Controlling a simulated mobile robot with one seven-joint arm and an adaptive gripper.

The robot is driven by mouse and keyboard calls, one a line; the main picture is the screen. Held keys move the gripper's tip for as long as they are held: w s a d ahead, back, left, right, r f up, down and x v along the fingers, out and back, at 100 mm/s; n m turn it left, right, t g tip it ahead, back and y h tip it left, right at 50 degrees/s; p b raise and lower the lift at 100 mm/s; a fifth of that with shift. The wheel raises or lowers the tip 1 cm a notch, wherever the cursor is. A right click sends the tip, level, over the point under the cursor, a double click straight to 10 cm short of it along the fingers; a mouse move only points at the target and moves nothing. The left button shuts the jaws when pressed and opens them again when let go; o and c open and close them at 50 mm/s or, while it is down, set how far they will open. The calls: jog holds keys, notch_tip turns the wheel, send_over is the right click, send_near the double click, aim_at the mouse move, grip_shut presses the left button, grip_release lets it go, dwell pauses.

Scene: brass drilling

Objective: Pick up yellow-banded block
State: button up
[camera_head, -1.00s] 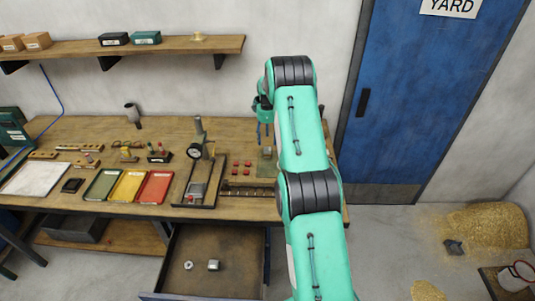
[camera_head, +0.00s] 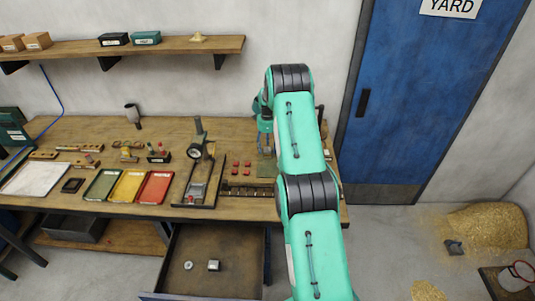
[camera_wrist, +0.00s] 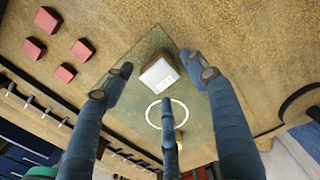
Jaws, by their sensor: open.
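A small block (camera_wrist: 158,74) with a pale, labelled face and brown sides sits on a greenish mat (camera_wrist: 110,106) in the wrist view. I cannot make out a yellow band on it. A white ring is marked on the mat just below the block in the picture. My gripper (camera_wrist: 163,92) is open, its fingers spread around the view of the block, with nothing held. In the head view my gripper (camera_head: 265,143) points down over the mat (camera_head: 265,172), and the block is not clearly seen there. Whether any finger touches the block cannot be told.
Several red blocks (camera_wrist: 58,46) lie left of the mat in the wrist view. A dial gauge stand (camera_head: 197,152) and red, yellow and green trays (camera_head: 128,187) stand further left. An open drawer (camera_head: 205,250) holds two small metal parts. A blue door (camera_head: 430,100) is right.

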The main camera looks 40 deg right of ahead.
jog(key=shift+f, duration=1.4)
jog(key=shift+r, duration=0.1)
grip_shut()
